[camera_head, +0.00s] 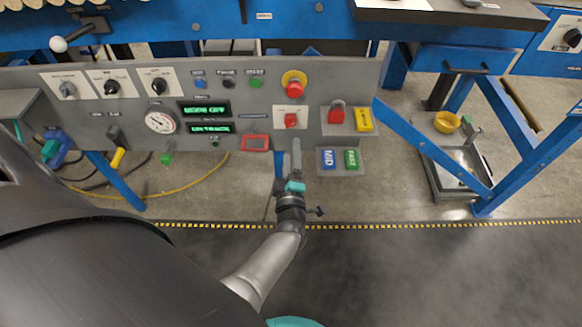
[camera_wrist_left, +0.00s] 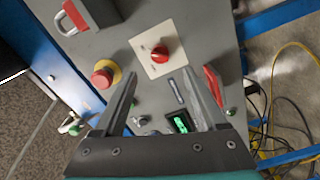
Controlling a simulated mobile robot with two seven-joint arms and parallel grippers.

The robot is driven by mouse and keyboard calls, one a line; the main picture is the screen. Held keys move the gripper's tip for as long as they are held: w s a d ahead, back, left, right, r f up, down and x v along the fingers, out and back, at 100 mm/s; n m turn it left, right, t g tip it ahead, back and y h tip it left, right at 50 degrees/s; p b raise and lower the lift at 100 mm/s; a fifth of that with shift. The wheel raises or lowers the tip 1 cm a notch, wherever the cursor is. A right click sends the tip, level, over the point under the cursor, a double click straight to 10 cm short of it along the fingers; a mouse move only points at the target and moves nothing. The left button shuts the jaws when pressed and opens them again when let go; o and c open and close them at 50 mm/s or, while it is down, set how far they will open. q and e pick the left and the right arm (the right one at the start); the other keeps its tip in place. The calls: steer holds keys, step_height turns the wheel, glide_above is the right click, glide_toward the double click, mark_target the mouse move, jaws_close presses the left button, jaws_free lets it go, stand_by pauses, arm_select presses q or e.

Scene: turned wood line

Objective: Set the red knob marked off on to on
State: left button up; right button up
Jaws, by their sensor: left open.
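The red knob (camera_head: 291,120) sits on a white square plate on the grey control panel (camera_head: 240,108), below the red emergency button with a yellow ring (camera_head: 294,85). In the left wrist view the red knob (camera_wrist_left: 159,54) shows on its plate, beyond the fingertips. Its marks are too small to read. My left gripper (camera_head: 296,146) is just below the knob in the head view, apart from it as far as I can tell. In the left wrist view the gripper (camera_wrist_left: 161,77) has its fingers spread with nothing between them. My right gripper is not in view.
A red padlock (camera_head: 336,115) and a yellow tag (camera_head: 364,120) hang right of the knob. A red-framed box (camera_head: 256,142) is at its lower left. Blue and green blocks (camera_head: 340,159) sit below right. Black knobs, a gauge (camera_head: 160,122) and green displays (camera_head: 204,110) fill the left.

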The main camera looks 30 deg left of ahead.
arm_select(q)
steer(key=shift+p+v, duration=0.5)
steer(key=shift+v, duration=2.25)
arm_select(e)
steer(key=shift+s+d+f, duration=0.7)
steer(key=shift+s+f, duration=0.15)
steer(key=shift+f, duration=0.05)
arm_select(q)
steer(key=s+d+f+m+g+h+p, duration=0.1)
steer(key=s+d+f+m+g+h, duration=0.2)
steer(key=s+f+m+h, duration=0.4)
steer(key=s+d+f+m+g+h+p, duration=0.25)
steer(key=s+f+m, duration=0.25)
steer(key=f+m, duration=0.45)
steer(key=s+a+f+m+g, duration=0.2)
steer(key=s+f+m+g, duration=0.1)
steer(key=s, duration=0.5)
steer(key=s+a+f+m+g, duration=0.3)
steer(key=s+f+g, duration=0.1)
steer(key=s, duration=0.5)
steer(key=shift+s+a+f, duration=0.2)
steer(key=shift+s+f, duration=0.05)
steer(key=shift+f, duration=0.45)
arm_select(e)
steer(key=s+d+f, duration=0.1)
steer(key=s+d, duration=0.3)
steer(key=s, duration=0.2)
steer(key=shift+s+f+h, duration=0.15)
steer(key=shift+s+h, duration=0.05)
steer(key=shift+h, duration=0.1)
